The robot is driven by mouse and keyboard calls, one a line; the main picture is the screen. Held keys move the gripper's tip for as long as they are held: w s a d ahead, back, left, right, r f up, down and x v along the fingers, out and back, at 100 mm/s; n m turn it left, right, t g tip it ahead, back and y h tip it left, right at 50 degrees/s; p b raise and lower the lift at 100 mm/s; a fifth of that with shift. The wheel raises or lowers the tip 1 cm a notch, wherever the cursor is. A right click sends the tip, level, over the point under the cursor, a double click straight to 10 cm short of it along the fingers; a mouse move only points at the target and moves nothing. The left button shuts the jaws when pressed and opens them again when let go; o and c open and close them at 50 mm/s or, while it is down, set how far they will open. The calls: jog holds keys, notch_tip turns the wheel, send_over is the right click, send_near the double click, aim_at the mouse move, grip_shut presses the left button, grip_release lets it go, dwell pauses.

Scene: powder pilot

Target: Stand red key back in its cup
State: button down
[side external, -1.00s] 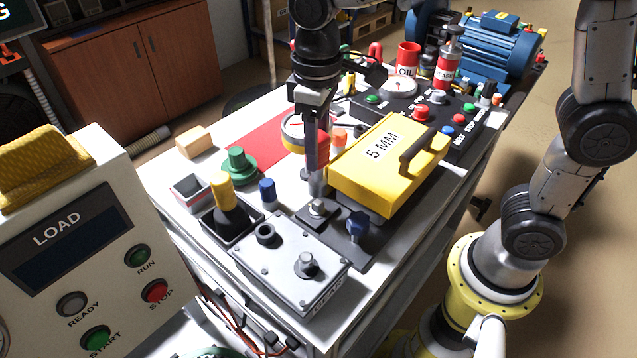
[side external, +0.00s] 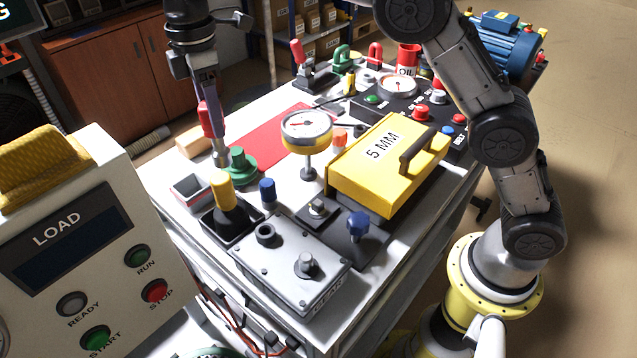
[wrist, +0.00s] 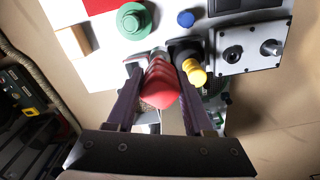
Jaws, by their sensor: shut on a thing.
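The red key (side external: 205,122) has a red ribbed grip and a metal shaft pointing down. My gripper (side external: 212,115) is shut on its grip and holds it at the left of the bench, with the shaft end close beside the green knob (side external: 240,165). In the wrist view the red grip (wrist: 163,85) sits between both fingers of my gripper (wrist: 163,78). A small open square grey cup (side external: 188,196) with a reddish inside stands nearer the camera than the key. The held key and fingers largely hide it in the wrist view.
A yellow-topped handle (side external: 222,190) stands in a black square cup right of the grey one. A blue peg (side external: 267,192), a round gauge (side external: 307,130) and a yellow 5 MM case (side external: 375,160) stand farther right. A wooden block (side external: 192,142) lies behind. The red mat (side external: 265,140) is bare.

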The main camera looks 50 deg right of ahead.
jog(key=w+a+f+n, duration=0.4)
jog(key=w+a+n, duration=0.1)
jog(key=n, duration=0.4)
jog(key=shift+w, duration=0.8)
jog(key=shift+f, duration=0.4)
dwell(0.4)
jog(key=shift+f, duration=0.35)
jog(key=shift+f, duration=0.15)
jog(key=shift+f, duration=0.35)
jog(key=shift+f, duration=0.1)
jog(key=shift+f, duration=0.3)
